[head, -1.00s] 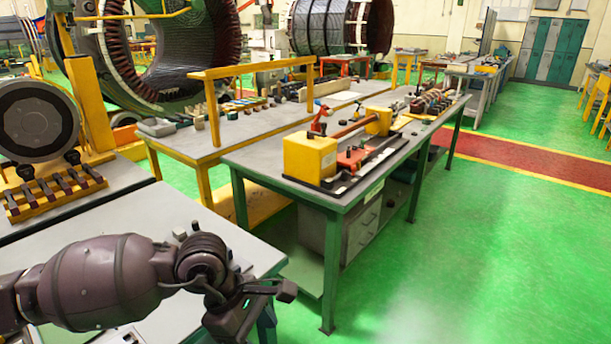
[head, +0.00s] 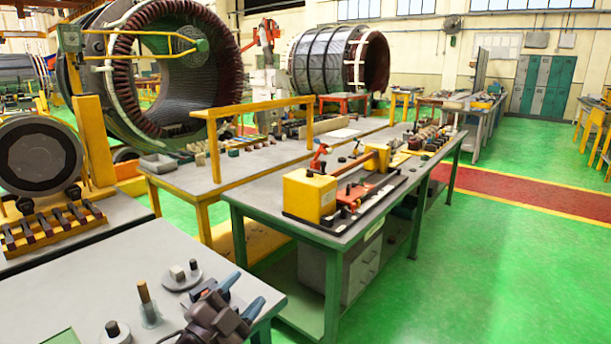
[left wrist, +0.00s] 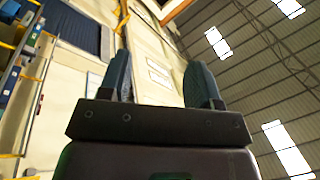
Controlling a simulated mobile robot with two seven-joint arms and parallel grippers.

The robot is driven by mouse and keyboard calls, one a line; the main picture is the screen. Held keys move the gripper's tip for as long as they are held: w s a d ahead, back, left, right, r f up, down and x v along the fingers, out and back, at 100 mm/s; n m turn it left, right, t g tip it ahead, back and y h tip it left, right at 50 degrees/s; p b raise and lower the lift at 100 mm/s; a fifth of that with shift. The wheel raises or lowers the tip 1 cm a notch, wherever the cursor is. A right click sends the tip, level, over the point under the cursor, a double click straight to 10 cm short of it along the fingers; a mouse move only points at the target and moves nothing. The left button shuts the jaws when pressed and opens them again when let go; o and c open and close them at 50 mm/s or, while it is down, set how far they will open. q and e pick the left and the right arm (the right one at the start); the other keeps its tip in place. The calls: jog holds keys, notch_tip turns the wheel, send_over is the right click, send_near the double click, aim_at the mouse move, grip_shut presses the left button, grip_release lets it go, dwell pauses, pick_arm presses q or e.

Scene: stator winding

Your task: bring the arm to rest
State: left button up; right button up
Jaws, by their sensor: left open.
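My left gripper (head: 241,296) shows at the bottom of the head view, over the right part of the near grey table (head: 75,290). Its two blue-grey fingers stand apart and point up and to the right. In the left wrist view the open fingers (left wrist: 167,85) have nothing between them. Behind them are the pale wall and the ribbed ceiling, so the gripper faces upward. Most of my left arm is below the picture's edge. My right gripper is in neither view.
Small posts and discs (head: 182,275) stand on the near table close to my left gripper. Beyond is a green-legged bench (head: 270,222) with a yellow-ended fixture (head: 310,195). A large stator ring (head: 190,75) stands at the back left. The green floor on the right is clear.

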pick_arm(q)
jog(key=s+a+f+n+g+y, duration=0.1)
jog(key=s+a+f+n+y, duration=0.4)
jog(key=f, duration=0.4)
jog(key=s+a+f+n+g+y, duration=0.2)
jog(key=s+a+f+n+y, duration=0.1)
jog(key=a+f+n, duration=0.5)
jog(key=s+a+f+n+g+y, duration=0.2)
jog(key=s+a+f, duration=0.1)
jog(key=s+f, duration=0.9)
jog(key=s, duration=0.3)
jog(key=shift+s+a+f+g+y, duration=0.15)
jog(key=shift+s+g+y, duration=0.05)
jog(key=shift+g+y, duration=0.2)
